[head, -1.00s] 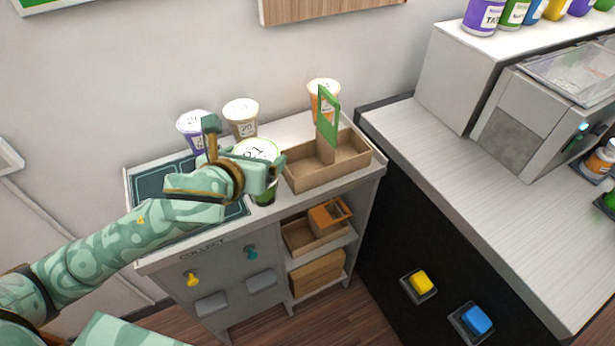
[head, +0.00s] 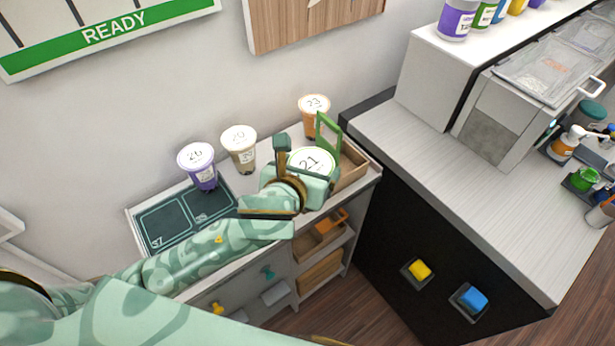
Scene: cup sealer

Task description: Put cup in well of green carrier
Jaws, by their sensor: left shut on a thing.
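My left gripper (head: 306,176) is shut on a cup with a white lid marked 21 (head: 311,161). The cup is at the left part of the carrier, a brown cardboard box with a green handle (head: 328,134). My gripper and the cup hide most of the carrier; its right side (head: 352,172) shows. I cannot tell whether the cup is above a well or in it. My right gripper is not in view.
A purple cup (head: 199,168), a beige cup (head: 240,150) and an orange cup (head: 314,115) stand along the counter's back. Dark numbered pads (head: 165,225) lie free at the left. A second carrier with an orange handle (head: 331,222) is on the shelf below. A white counter (head: 450,190) is at the right.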

